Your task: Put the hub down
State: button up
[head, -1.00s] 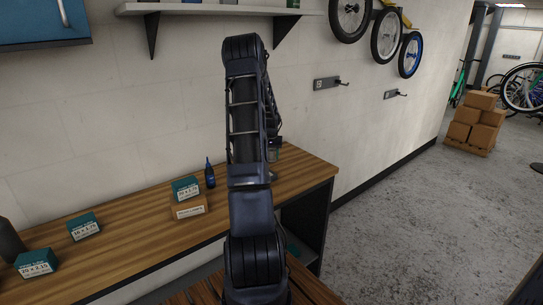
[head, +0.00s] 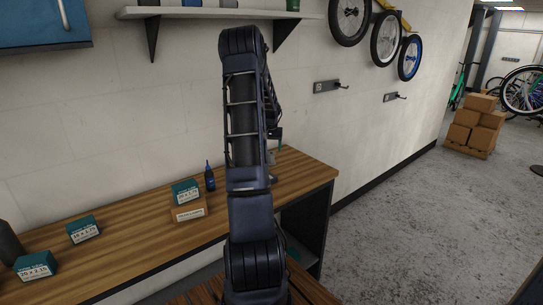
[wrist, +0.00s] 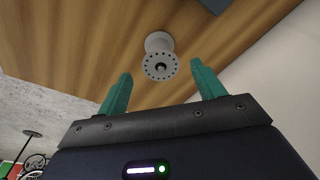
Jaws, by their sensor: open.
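The hub (wrist: 160,58) is a pale grey spool with a ring of small holes in its flange. In the wrist view it stands on end on the wooden workbench (wrist: 90,35). My gripper (wrist: 160,82) has its two teal fingers spread wide, with nothing between the tips. The hub is beyond the fingertips and looks clear of both. In the head view, a small grey thing at the bench's right end (head: 271,157) looks like the hub, partly hidden by my arm. The workbench also shows there (head: 130,235).
A teal box (head: 186,191) sits on a brown box (head: 189,212), with a blue bottle (head: 210,176) beside them. More teal boxes (head: 84,230) stand to the left. A shelf (head: 210,13) and wall hooks (head: 328,86) are above. Floor at right is open.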

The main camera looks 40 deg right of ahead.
aim_at(271, 155)
jog(key=r, duration=0.5)
jog(key=shift+s+a+r, duration=0.15)
jog(key=shift+s+a, duration=0.1)
jog(key=shift+a, duration=0.05)
jog(key=s+a+r+n+t, duration=0.1)
jog(key=s+a+r, duration=0.3)
jog(key=a, duration=0.5)
jog(key=s+a+r+n+y, duration=0.1)
jog(key=a+r+n, duration=0.1)
jog(key=a+r, duration=0.65)
jog(key=s+a+r+n+t, duration=0.1)
jog(key=s+a+r, duration=0.25)
jog(key=a, duration=0.75)
jog(key=s+a+n+t, duration=0.1)
jog(key=s+a+n, duration=0.4)
jog(key=s+a, duration=1.4)
jog(key=shift+s+a+r, duration=0.25)
jog(key=shift+s, duration=1.5)
